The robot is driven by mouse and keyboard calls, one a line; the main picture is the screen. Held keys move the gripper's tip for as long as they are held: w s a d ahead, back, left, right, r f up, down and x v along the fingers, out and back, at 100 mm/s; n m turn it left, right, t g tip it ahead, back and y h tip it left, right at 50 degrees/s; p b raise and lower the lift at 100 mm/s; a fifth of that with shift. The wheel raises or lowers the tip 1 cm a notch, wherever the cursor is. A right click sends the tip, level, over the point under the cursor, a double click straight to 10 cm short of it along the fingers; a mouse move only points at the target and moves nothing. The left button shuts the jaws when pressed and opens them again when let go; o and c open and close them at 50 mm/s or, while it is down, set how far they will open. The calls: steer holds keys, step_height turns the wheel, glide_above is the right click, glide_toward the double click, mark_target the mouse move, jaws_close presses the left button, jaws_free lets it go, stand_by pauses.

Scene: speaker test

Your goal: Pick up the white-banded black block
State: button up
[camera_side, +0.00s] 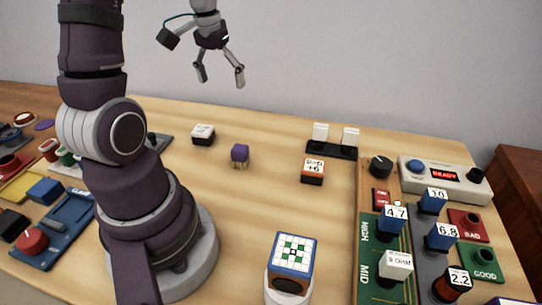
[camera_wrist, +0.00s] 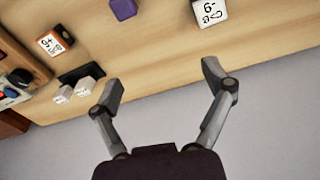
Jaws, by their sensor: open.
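The block that best fits the white-banded black block (camera_side: 203,134) stands on the wooden table, left of centre in the side view. It has a white top and a black lower part. In the wrist view it shows at the top edge, partly cut off, with dark lettering on its white face (camera_wrist: 209,13). My gripper (camera_side: 220,76) is open and empty, high above the far side of the table. In the wrist view its two fingers (camera_wrist: 162,78) are spread apart, with the block beyond the right fingertip.
A purple block (camera_side: 240,153) and an orange-banded block (camera_side: 312,171) stand nearby. Two white blocks sit on a black stand (camera_side: 331,150) at the back. Numbered blocks and a test box (camera_side: 445,178) fill the right side. Bare table surrounds the white-topped block.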

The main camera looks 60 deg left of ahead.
steer(key=n+g, duration=0.1)
steer(key=n, duration=0.1)
glide_toward(202, 129)
steer(key=shift+s+f+h, duration=0.15)
steer(key=shift+h, duration=0.15)
steer(key=f, duration=1)
steer(key=shift+w+a+f, duration=0.1)
steer(key=shift+w+a, duration=0.1)
steer(key=shift+w, duration=0.05)
steer(key=c, duration=1.3)
steer(key=shift+o, duration=0.2)
